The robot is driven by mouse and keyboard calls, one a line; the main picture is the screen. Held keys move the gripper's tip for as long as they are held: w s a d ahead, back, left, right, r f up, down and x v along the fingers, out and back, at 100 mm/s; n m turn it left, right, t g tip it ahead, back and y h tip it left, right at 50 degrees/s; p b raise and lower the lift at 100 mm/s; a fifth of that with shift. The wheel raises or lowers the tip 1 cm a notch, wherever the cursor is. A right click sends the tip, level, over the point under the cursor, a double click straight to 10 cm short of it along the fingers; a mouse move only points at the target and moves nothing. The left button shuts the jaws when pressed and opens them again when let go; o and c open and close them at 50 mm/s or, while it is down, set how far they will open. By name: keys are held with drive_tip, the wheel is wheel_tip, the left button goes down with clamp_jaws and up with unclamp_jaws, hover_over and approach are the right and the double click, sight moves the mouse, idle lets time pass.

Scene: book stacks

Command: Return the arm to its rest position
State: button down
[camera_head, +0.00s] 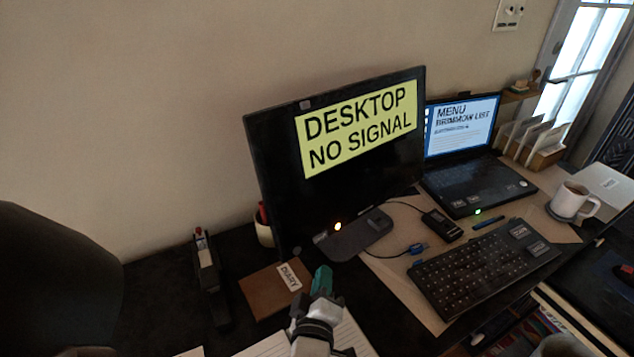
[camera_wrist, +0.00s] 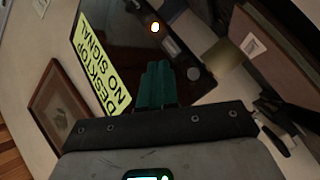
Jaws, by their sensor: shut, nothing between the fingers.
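My gripper (camera_head: 322,281) shows at the bottom middle of the head view, with its teal fingers pressed together and nothing between them. It is above the desk, in front of the monitor and just right of the brown diary. In the wrist view the shut teal fingers (camera_wrist: 156,84) point toward the monitor (camera_wrist: 128,40), which appears tilted. My arm reaches up from the bottom edge of the head view, and most of it is out of sight.
The monitor (camera_head: 270,150) reads "DESKTOP NO SIGNAL". The diary (camera_head: 262,293), a black stapler-like object (camera_head: 209,280), a keyboard (camera_head: 485,268), a laptop (camera_head: 470,190) and a white mug (camera_head: 574,200) crowd the desk. White paper lies beneath my gripper.

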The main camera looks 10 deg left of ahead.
drive_tip(key=d+f+m+g+h, duration=0.1)
drive_tip(key=d, duration=0.4)
drive_tip(key=s+d+f+m+g+h, duration=0.1)
drive_tip(key=d+m+h, duration=0.1)
drive_tip(key=d, duration=0.3)
drive_tip(key=s+d+f+m+g+h, duration=0.1)
drive_tip(key=d+m, duration=0.1)
drive_tip(key=d, duration=0.3)
drive_tip(key=shift+s+d+f+h, duration=0.2)
drive_tip(key=shift+d+f+h, duration=0.05)
drive_tip(key=shift+f+h, duration=0.1)
drive_tip(key=s+d+f+m+g, duration=0.3)
drive_tip(key=s+d+f+g, duration=0.1)
drive_tip(key=s+d, duration=0.35)
drive_tip(key=s+d+f+m+g, duration=0.2)
drive_tip(key=s+d+f+g, duration=0.15)
drive_tip(key=s+d, duration=0.45)
drive_tip(key=s+m+g+y, duration=0.1)
drive_tip(key=s+g+y, duration=0.3)
drive_tip(key=s, duration=1)
drive_tip(key=shift+d+f+g+y, duration=0.25)
drive_tip(key=shift+f+g+y, duration=0.15)
drive_tip(key=shift+g, duration=0.15)
